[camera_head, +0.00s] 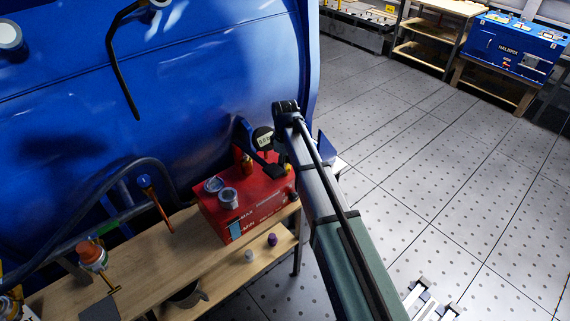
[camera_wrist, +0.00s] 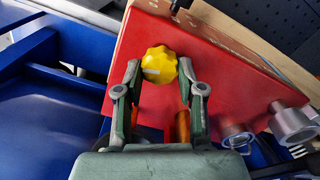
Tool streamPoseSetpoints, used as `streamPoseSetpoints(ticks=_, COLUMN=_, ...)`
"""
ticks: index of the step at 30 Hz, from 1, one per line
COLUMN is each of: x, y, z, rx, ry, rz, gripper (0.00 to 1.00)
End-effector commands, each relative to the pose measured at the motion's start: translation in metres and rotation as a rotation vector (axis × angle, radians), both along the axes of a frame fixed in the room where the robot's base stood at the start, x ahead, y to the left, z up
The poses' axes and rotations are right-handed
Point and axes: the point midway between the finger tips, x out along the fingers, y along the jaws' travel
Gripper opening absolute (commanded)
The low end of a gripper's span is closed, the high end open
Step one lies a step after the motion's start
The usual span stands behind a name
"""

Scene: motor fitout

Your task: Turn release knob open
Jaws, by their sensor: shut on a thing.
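The release knob (camera_wrist: 159,65) is yellow with a scalloped rim and a pale mark on its face. It sits at the red box (camera_wrist: 222,78) in the wrist view. My gripper (camera_wrist: 160,72) is shut on the knob, with one finger on each side of it. In the head view the red box (camera_head: 262,208) stands on a wooden bench beside the large blue housing. My arm reaches down to its far right end there, and the grip itself is mostly hidden.
Two metal caps (camera_head: 228,197) stand on top of the box, and a round gauge (camera_head: 263,138) is behind it. The wooden bench (camera_head: 150,262) holds a bottle with an orange top (camera_head: 92,252) and a small purple piece (camera_head: 272,239).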

Motion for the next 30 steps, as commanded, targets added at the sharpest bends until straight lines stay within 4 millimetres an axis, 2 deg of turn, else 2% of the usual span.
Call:
streamPoseSetpoints(ticks=12, x=-0.0016, y=0.0000, z=-0.0009, rx=-0.001, ry=0.003, rz=0.237, gripper=0.04)
streamPoseSetpoints(ticks=30, x=-0.0020, y=-0.0001, z=-0.0009, rx=-0.001, ry=0.003, rz=0.281, gripper=0.04)
